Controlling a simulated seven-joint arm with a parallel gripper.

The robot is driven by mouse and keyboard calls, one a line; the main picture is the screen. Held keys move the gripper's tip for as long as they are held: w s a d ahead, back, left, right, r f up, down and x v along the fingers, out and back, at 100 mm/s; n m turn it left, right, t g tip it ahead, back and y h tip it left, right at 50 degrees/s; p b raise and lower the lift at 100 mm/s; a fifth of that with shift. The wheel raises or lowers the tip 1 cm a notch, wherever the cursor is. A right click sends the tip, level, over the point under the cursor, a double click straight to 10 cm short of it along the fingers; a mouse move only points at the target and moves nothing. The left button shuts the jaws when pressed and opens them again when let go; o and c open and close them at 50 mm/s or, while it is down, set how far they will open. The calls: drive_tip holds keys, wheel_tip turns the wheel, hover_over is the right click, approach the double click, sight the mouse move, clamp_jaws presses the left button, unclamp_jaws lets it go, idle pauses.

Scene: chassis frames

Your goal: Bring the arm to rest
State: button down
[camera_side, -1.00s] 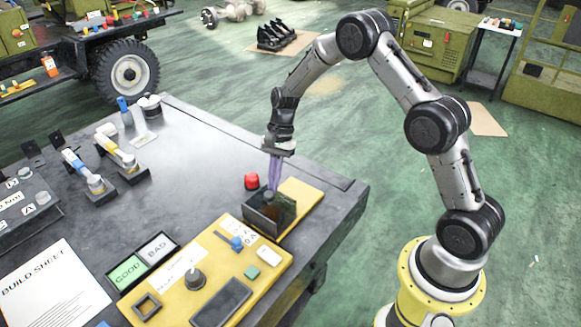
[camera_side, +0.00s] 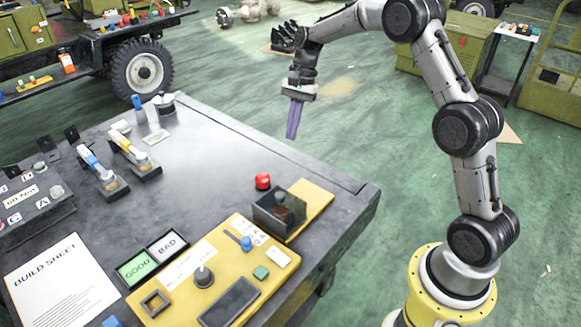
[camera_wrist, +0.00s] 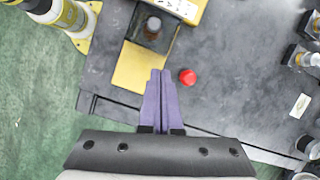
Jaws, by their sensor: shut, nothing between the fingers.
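My gripper (camera_side: 293,120) has purple fingers that are pressed together with nothing between them. In the side view it hangs above the table's far right edge, fingers pointing down, clear of everything. In the wrist view the shut fingers (camera_wrist: 161,85) appear over the dark table, near a yellow board. My arm arches from its base at the lower right up and over to the left.
The table (camera_side: 200,160) holds a yellow panel (camera_side: 187,308) with a dark open box (camera_side: 280,213), a red button (camera_side: 263,181), a build sheet (camera_side: 62,282) and two tool-like fixtures (camera_side: 135,153). Open green floor (camera_side: 390,140) lies between the table and my arm.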

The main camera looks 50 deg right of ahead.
drive_tip(key=s+a+r+n+t, duration=0.1)
drive_tip(key=s+a+r, duration=0.15)
drive_tip(key=r, duration=0.35)
drive_tip(key=s+a+r+n+t, duration=0.1)
drive_tip(key=s+a+r, duration=0.15)
drive_tip(key=r, duration=0.25)
drive_tip(key=s+a+r+n+t+h, duration=0.1)
drive_tip(key=s+a+r+n, duration=0.15)
drive_tip(key=s, duration=0.45)
drive_tip(key=s+a+r+n+t+h, duration=0.1)
drive_tip(key=s+r+n, duration=0.1)
drive_tip(key=s+r, duration=0.35)
drive_tip(key=s+f+n+t+h, duration=0.1)
drive_tip(key=s+f+n+t, duration=0.1)
drive_tip(key=s+f+n, duration=0.6)
drive_tip(key=s, duration=0.5)
drive_tip(key=shift+s+d+f+h, duration=0.15)
drive_tip(key=shift+s+d+h, duration=0.2)
drive_tip(key=shift+d+h, duration=0.05)
